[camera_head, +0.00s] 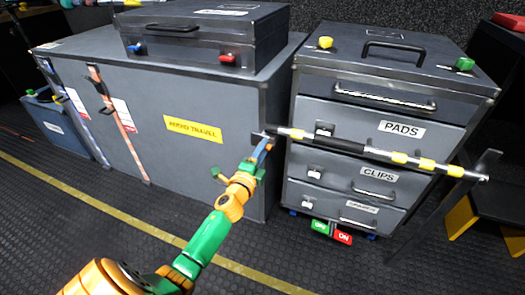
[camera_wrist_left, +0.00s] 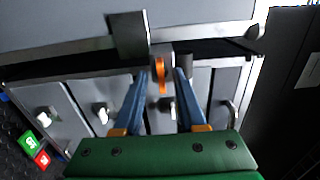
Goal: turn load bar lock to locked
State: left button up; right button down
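The load bar (camera_head: 350,147), black and white with yellow bands, crosses the front of the drawer cabinet at a slight tilt. Its left end is by my left gripper (camera_head: 264,146). In the left wrist view, a small orange lever (camera_wrist_left: 158,72), apparently the load bar lock, stands between the tips of my left gripper (camera_wrist_left: 163,75). The two blue fingers are apart, one on each side of it. I cannot tell whether either finger touches it. In the head view the lever is not distinguishable. My right gripper is not in view.
The drawer cabinet (camera_head: 345,180) stands behind the bar. A large grey case (camera_head: 165,155) with a yellow label is to its left, carrying a smaller black case (camera_head: 205,30). A dark stool (camera_head: 500,200) stands at right.

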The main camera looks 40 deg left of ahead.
pick_arm(q)
jog(key=shift+s, duration=0.1)
jog(key=p+v, duration=0.1)
jog(key=v, duration=0.6)
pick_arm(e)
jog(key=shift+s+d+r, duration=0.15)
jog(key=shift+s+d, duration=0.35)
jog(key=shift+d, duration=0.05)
